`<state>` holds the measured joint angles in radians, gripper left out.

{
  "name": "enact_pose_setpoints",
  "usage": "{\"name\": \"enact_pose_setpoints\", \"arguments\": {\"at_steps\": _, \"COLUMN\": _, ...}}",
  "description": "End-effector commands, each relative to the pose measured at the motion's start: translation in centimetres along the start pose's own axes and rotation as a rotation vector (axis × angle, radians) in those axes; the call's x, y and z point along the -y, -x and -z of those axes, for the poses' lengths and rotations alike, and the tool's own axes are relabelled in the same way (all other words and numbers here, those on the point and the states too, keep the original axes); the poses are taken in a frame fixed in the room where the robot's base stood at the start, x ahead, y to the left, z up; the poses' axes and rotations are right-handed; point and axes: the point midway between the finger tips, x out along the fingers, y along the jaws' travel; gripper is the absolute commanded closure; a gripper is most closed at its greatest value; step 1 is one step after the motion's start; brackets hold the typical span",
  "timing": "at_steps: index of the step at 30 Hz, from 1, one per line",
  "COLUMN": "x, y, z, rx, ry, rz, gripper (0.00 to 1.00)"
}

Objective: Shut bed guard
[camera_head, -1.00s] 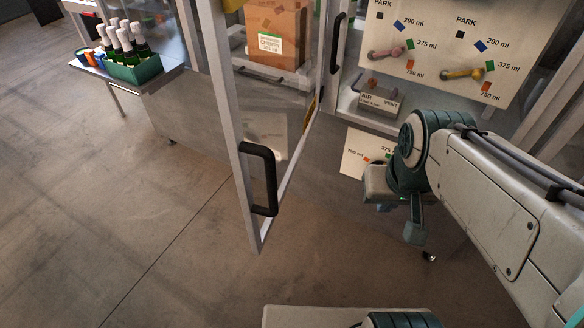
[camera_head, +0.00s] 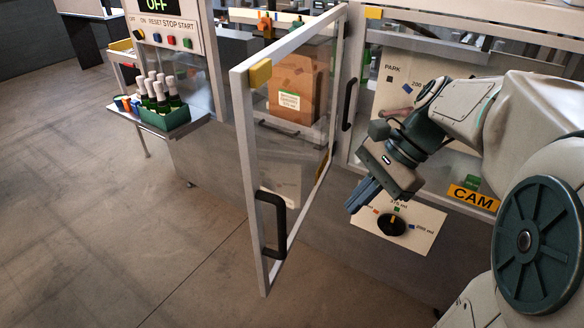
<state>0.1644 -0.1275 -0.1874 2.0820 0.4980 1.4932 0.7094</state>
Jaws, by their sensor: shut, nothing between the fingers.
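A clear guard door with a grey metal frame (camera_head: 249,200) stands swung open toward me, left of my gripper. I take it as the bed guard, though nothing on it names it. It has a black handle (camera_head: 278,225) low on its near edge and a yellow block (camera_head: 260,73) near its top corner. My gripper (camera_head: 358,203) is shut and empty. It points down and left, right of the door and apart from its handle. Behind the door's panel a brown board (camera_head: 300,87) with a label shows.
A control panel (camera_head: 170,38) reading OFF is at upper left. A side shelf holds a green crate (camera_head: 166,120) of bottles. Right of the door are another black handle (camera_head: 349,104), a dial plate (camera_head: 425,230) and a CAM label (camera_head: 473,198). The floor at left is clear.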

Motion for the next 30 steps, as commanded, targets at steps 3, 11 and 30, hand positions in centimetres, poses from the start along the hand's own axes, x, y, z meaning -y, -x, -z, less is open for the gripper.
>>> {"name": "enact_pose_setpoints", "arguments": {"at_steps": 3, "x": 1.7, "y": 2.5, "z": -0.1, "rx": 0.117, "ry": -0.175, "rz": 0.023, "gripper": 1.0}}
{"name": "enact_pose_setpoints", "arguments": {"at_steps": 11, "x": 2.6, "y": 2.7, "z": -0.5, "rx": 0.193, "ry": -0.278, "rz": 0.03, "gripper": 1.0}}
{"name": "enact_pose_setpoints", "arguments": {"at_steps": 30, "x": 3.7, "y": -7.6, "z": -4.4, "rx": 0.187, "ry": -0.272, "rz": 0.029, "gripper": 1.0}}
